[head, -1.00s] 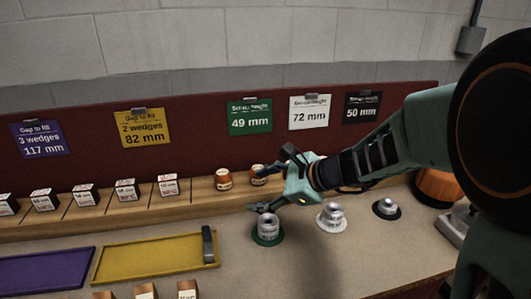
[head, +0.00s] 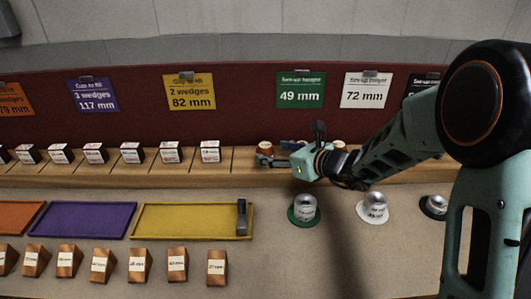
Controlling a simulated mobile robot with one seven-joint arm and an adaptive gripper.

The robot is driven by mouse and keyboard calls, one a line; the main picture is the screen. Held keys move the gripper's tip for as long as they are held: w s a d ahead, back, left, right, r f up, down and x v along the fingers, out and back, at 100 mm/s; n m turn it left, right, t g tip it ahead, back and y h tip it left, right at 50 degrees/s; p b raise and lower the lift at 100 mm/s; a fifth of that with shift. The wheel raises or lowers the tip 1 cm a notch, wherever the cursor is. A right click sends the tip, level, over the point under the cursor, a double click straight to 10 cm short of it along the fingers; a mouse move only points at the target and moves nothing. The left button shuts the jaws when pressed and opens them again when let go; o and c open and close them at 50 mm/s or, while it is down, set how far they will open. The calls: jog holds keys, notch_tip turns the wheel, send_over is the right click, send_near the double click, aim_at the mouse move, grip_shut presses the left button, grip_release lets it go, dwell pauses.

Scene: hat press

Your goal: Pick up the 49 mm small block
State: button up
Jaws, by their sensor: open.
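Several small wooden blocks with white labels stand in a row on the back ledge, the rightmost being this block (head: 210,152). Their label numbers are too small to read, so I cannot tell which is 49 mm. Two round orange-brown pieces, a left one (head: 265,147) and a right one (head: 340,146), stand further right on the ledge, both partly hidden by my gripper and arm. My gripper (head: 270,153) is open and points left over the ledge, with its fingers in front of the left round piece. I cannot tell whether they touch it.
A green-based metal jack (head: 304,208) stands below the green 49 mm sign (head: 300,90). A white-based jack (head: 373,208) and a dark-based jack (head: 435,206) stand to its right. Yellow (head: 180,221) and purple (head: 85,220) trays lie left; several wedges (head: 178,265) line the front.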

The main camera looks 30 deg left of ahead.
aim_at(271, 150)
jog(key=x, duration=0.4)
jog(key=shift+w+a, duration=0.15)
jog(key=shift+a, duration=0.2)
jog(key=c, duration=1.3)
